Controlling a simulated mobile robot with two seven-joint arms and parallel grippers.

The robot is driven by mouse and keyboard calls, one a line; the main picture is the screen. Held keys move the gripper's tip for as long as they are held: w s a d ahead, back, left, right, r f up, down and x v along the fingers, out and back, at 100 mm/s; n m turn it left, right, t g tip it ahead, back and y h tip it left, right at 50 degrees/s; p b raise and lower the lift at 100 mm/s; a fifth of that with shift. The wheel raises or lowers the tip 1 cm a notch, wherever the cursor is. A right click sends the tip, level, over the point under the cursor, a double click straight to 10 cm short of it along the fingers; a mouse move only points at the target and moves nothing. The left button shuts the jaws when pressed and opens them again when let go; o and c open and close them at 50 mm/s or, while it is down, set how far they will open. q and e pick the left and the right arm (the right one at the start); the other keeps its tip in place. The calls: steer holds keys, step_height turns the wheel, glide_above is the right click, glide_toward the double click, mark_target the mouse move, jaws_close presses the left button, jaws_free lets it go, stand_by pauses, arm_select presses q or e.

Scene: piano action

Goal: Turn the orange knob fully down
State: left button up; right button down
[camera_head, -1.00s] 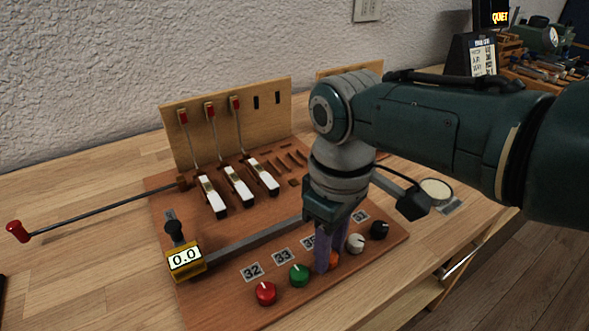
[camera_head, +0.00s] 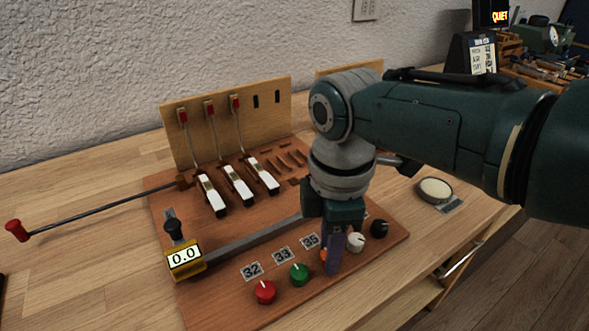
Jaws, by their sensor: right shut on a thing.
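The orange knob (camera_head: 323,256) is in the row of knobs along the front of the brown board. Only a sliver of its left side shows; the gripper hides the rest, so its pointer cannot be seen. My right gripper (camera_head: 332,262) points down over it, shut on the orange knob. A label reading 35 (camera_head: 310,241) lies behind it. My left gripper is not in view.
A red knob (camera_head: 265,292) and a green knob (camera_head: 299,274) sit to the left, a white knob (camera_head: 356,242) and a black knob (camera_head: 379,228) to the right. A yellow gauge reading 0.0 (camera_head: 185,260) and a red-tipped lever (camera_head: 17,230) are at left.

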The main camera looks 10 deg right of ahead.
steer(key=shift+n, duration=0.4)
steer(key=c, duration=0.6)
jaws_free()
step_height(320, 180, up, 10)
steer(key=p, duration=0.4)
steer(key=shift+f, duration=0.1)
